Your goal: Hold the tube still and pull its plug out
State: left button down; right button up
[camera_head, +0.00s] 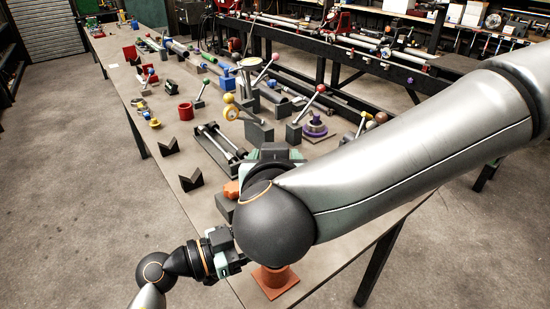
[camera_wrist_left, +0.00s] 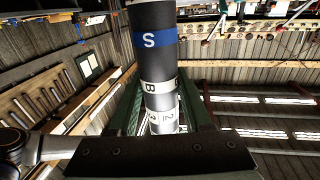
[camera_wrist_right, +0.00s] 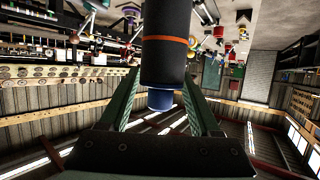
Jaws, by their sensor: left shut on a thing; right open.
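In the left wrist view a dark tube (camera_wrist_left: 155,66) with a blue band marked S and white lettered bands runs down between the fingers of my left gripper (camera_wrist_left: 160,105), which is shut on it. In the right wrist view a dark cylinder with an orange ring (camera_wrist_right: 165,60) ends in a narrower blue piece (camera_wrist_right: 160,98), which looks like the plug. My right gripper (camera_wrist_right: 160,85) is open, its fingers on either side of that end, with gaps showing. In the head view my right arm covers the tube, the plug and the fingertips of both grippers.
The long grey table (camera_head: 165,105) holds V-shaped blocks (camera_head: 191,178), a two-rod rack (camera_head: 220,142), a red ring (camera_head: 186,111) and ball-topped levers. An orange-red stand (camera_head: 275,281) stands at the near end. The floor at the left is clear.

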pick_arm(q)
jog(key=shift+f, duration=0.35)
pick_arm(e)
jog(key=shift+f, duration=0.1)
grip_shut()
jog(key=c, duration=0.6)
grip_release()
jog(key=shift+s, duration=0.1)
jog(key=shift+c, duration=0.2)
jog(key=shift+f, duration=0.1)
grip_shut()
pick_arm(q)
jog(key=shift+w+a, duration=0.1)
jog(key=shift+w, duration=0.05)
pick_arm(e)
jog(key=shift+r, duration=0.8)
jog(key=shift+r, duration=0.1)
pick_arm(q)
jog(key=shift+s, duration=0.2)
pick_arm(e)
jog(key=shift+r, duration=0.8)
